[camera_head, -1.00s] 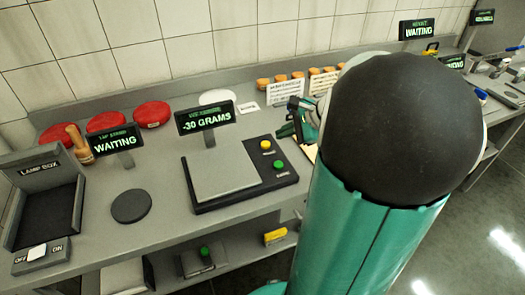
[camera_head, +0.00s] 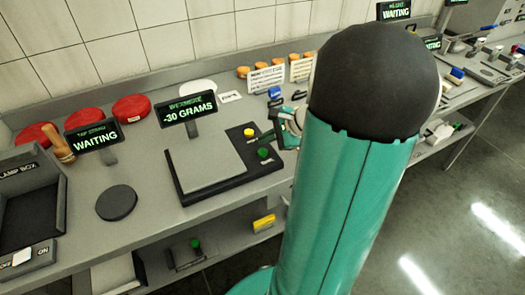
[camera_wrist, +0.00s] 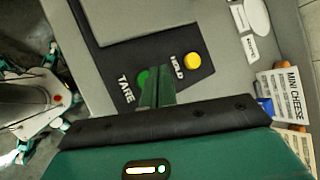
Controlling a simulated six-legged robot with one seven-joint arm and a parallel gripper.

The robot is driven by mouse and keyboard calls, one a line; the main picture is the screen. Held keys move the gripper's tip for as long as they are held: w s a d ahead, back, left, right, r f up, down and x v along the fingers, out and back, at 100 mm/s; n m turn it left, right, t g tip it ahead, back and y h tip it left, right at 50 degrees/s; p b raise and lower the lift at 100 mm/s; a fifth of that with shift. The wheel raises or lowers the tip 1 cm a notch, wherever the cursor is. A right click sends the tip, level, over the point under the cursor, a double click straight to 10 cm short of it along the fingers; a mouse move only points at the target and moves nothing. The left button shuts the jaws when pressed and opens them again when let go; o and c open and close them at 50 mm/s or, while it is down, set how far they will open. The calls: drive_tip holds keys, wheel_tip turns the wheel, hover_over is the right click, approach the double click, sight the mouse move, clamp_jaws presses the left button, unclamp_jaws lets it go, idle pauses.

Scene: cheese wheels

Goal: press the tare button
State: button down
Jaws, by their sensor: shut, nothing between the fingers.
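The scale has a grey weighing plate (camera_head: 197,160) on a dark base, and its display (camera_head: 188,110) reads -30 GRAMS. The green tare button (camera_head: 264,153) is on the right of the base, nearer than the yellow hold button (camera_head: 249,132). In the wrist view, the green button (camera_wrist: 143,77) by the TARE label is partly hidden by my fingers, and the yellow button (camera_wrist: 193,61) is clear. My gripper (camera_head: 267,138) is shut and empty, with its tips close by the two buttons. I cannot tell whether the tips touch the green button.
A blue object (camera_head: 274,92) and cards with small cheeses stand behind my gripper. Red wheels (camera_head: 132,108), a round dark pad (camera_head: 116,202) and a lamp box (camera_head: 30,205) are to the left. A lower shelf holds a yellow block (camera_head: 264,222).

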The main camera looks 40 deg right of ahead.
sight(266, 152)
drive_tip(key=shift+f, duration=0.85)
idle(1.4)
drive_tip(key=shift+f, duration=0.4)
drive_tip(key=shift+f, duration=0.4)
idle(0.5)
drive_tip(key=shift+r, duration=0.85)
drive_tip(key=shift+r, duration=2.5)
